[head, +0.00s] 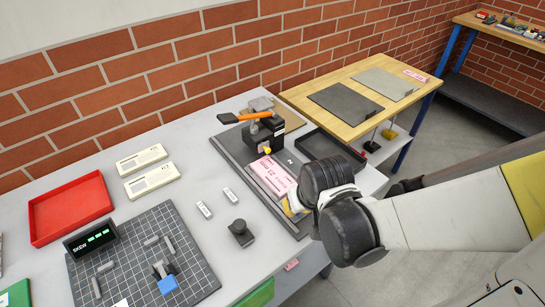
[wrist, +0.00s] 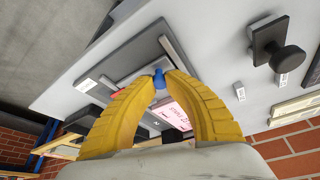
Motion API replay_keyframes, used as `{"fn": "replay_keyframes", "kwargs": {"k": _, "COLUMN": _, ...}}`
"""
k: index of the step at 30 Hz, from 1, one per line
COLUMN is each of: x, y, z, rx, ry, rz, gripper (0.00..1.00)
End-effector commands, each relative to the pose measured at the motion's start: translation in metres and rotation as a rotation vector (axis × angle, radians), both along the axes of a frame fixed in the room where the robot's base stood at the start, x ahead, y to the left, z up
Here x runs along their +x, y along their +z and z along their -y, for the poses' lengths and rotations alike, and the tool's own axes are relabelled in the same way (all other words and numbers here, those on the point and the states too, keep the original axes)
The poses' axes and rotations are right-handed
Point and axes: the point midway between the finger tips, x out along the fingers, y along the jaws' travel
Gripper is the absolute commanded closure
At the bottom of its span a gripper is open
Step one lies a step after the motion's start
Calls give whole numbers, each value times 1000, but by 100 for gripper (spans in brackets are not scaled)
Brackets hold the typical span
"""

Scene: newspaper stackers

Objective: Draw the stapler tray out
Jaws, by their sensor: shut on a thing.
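In the head view, a dark grey flat tray or base (head: 232,151) lies on the grey bench. A black stapler-like device (head: 276,142) with an orange lever (head: 257,117) stands at its back. Pink printed paper (head: 270,176) lies in front of the device; it also shows in the wrist view (wrist: 175,113). My gripper (wrist: 159,76) has its yellow fingers closed around a small blue knob (wrist: 159,80) at the tray's near side. How the knob joins the tray is hidden by the fingers. In the head view my wrist covers most of the gripper.
A shallow black tray (head: 349,154) sits right of the base. Left are a red tray (head: 38,219), a cutting mat (head: 85,285), two cream boxes (head: 141,159) and a black knobbed block (head: 241,233). A wooden table (head: 353,76) stands behind. Floor is open at front right.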

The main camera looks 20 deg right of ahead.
Motion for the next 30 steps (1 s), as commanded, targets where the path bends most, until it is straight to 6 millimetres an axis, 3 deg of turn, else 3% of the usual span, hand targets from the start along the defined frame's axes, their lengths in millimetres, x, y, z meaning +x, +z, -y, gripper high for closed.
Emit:
{"fn": "replay_keyframes", "kwargs": {"k": 3, "x": -16, "y": 0, "z": 7, "rx": 0, "ry": -2, "rz": -2, "gripper": 100}}
{"fn": "replay_keyframes", "kwargs": {"k": 9, "x": -30, "y": 0, "z": 12, "rx": -1, "ry": -1, "rz": -2, "gripper": 100}}
{"fn": "replay_keyframes", "kwargs": {"k": 22, "x": -34, "y": -2, "z": 14, "rx": -2, "ry": -1, "rz": -6, "gripper": 100}}
{"fn": "replay_keyframes", "kwargs": {"k": 23, "x": -34, "y": -2, "z": 14, "rx": -2, "ry": -1, "rz": -6, "gripper": 77}}
{"fn": "replay_keyframes", "kwargs": {"k": 25, "x": -34, "y": -1, "z": 14, "rx": -2, "ry": -1, "rz": -5, "gripper": 57}}
{"fn": "replay_keyframes", "kwargs": {"k": 30, "x": -33, "y": -1, "z": 13, "rx": -1, "ry": 0, "rz": -3, "gripper": 57}}
